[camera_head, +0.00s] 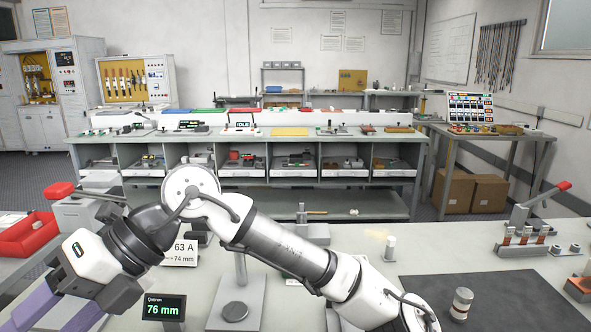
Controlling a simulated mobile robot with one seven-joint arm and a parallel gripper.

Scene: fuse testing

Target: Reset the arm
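My arm reaches across the lower middle of the view from the bottom right and bends down to the left. My gripper (56,308) is at the bottom left corner, pointing down and left, with its purple fingers cut off by the frame edge. Nothing shows between the visible parts of the fingers, but their tips are out of view. It is beside the red bin (28,236) and left of the display reading 76 mm (163,309).
A sign reading 63 A (180,252) stands behind my arm. A fuse-like cylinder (461,303) stands on the dark mat (510,290) at right; a white cylinder (390,247) stands behind. A red-handled switch (530,215) is at far right. Much of the mat is clear.

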